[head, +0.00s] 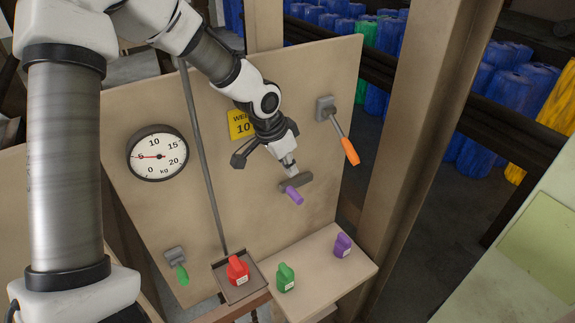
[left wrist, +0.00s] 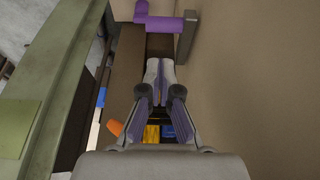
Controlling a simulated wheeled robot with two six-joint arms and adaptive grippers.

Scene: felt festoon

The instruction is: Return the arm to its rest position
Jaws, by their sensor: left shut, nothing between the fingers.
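My left gripper (head: 288,167) is in front of the beige panel, close to the lever with the purple handle (head: 292,195). In the left wrist view my left gripper (left wrist: 160,65) has its fingertips together with nothing between them. The purple handle also shows there (left wrist: 158,27), beyond the fingertips; whether they touch it I cannot tell. My left arm reaches in from the left and across the top of the head view. My right gripper is not in view.
The panel (head: 325,85) carries a round dial (head: 157,153), an orange-handled lever (head: 345,140) and a green-handled lever (head: 180,270). A red bottle (head: 237,270) stands on a tray. A green bottle (head: 285,277) and a purple bottle (head: 342,244) stand on the shelf (head: 318,272). A post (head: 425,110) rises at right.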

